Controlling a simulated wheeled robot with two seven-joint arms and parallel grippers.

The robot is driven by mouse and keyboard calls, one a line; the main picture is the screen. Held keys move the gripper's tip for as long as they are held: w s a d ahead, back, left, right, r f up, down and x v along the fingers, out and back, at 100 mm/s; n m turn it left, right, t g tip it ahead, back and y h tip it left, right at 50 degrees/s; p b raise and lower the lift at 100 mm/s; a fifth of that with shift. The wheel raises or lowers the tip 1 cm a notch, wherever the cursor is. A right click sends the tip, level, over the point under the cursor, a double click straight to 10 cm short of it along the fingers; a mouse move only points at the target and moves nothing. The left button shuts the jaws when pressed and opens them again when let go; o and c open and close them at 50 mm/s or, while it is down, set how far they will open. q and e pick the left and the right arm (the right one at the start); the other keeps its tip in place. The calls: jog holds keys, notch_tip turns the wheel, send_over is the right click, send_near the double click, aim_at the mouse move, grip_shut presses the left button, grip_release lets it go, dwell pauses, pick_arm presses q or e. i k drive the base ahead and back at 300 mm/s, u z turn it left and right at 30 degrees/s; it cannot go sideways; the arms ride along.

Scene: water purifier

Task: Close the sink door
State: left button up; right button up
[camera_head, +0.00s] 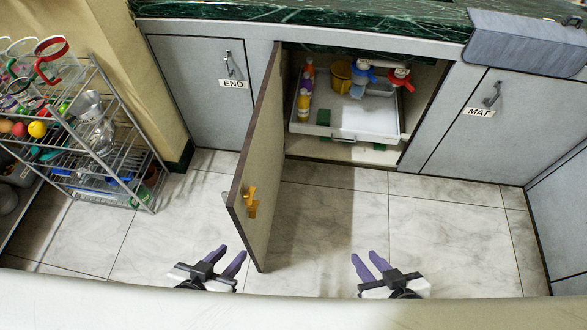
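My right gripper (369,260) is open and empty, to the right of the door over the floor.
A closed cabinet door labelled END (200,95) is left of the opening, and one labelled MAT (475,135) is right. A wire rack (115,165) with kitchen items stands at left. A green marble counter (320,17) runs above. The tiled floor (410,220) right of the door is clear.

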aim_at(262, 160)
jog(key=z, duration=2.6)
jog(key=k, duration=2.2)
jog(key=u, duration=1.7)
jog(key=i, duration=0.5)
jog(key=u, duration=0.05)
